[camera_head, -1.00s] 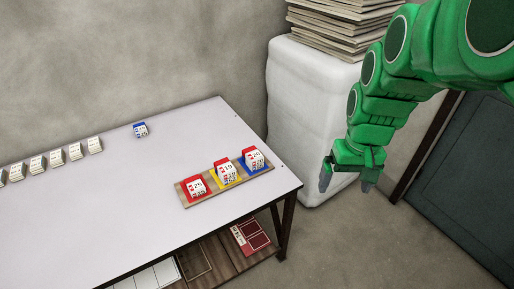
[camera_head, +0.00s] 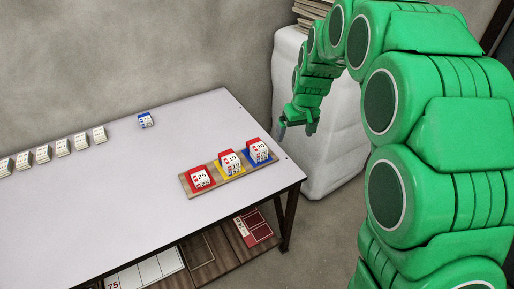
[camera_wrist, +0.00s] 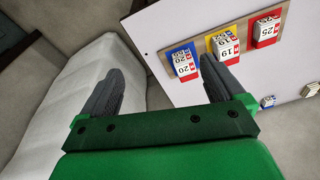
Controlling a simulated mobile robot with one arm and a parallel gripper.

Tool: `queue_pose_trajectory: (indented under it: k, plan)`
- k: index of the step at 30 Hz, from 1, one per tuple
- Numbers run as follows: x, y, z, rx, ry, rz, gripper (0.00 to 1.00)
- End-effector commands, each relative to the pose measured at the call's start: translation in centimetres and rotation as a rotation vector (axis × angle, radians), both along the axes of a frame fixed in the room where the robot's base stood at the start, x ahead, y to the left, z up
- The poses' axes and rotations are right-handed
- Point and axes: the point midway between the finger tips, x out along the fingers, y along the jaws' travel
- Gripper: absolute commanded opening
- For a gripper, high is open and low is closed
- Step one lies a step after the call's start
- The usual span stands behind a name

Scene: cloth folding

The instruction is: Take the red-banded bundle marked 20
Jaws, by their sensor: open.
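The red-banded bundle marked 20 (camera_head: 259,150) stands on the blue patch at the right end of a wooden board (camera_head: 215,184). In the wrist view the bundle marked 20 (camera_wrist: 184,62) is white with red parts, beside my right finger. The red-banded bundle marked 19 (camera_wrist: 223,46) is on the yellow patch, and the one marked 25 (camera_wrist: 266,31) is on the red patch. My gripper (camera_head: 297,128) hangs past the table's right edge, apart from the bundles. In the wrist view my gripper (camera_wrist: 163,68) is open with nothing between its fingers.
A blue-banded bundle (camera_head: 145,120) stands at the back of the white table (camera_head: 120,200). Several pale bundles (camera_head: 62,147) line the left. A white block (camera_head: 335,160) stands beyond the table's right end. A lower shelf (camera_head: 205,262) holds flat items. The table's middle is clear.

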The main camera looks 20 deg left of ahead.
Motion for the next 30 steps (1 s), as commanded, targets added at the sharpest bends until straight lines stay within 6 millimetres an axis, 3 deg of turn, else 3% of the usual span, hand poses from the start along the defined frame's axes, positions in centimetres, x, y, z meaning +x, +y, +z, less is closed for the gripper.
queue_pose_trajectory:
  k: [12, 21, 30]
  plan:
    - [6.5, 7.7, -6.4, 0.026, -0.069, 0.119, 0.96]
    - [9.7, 12.9, -11.2, 0.044, -0.117, 0.194, 0.96]
    - [10.7, 14.8, -13.0, 0.05, -0.136, 0.221, 0.96]
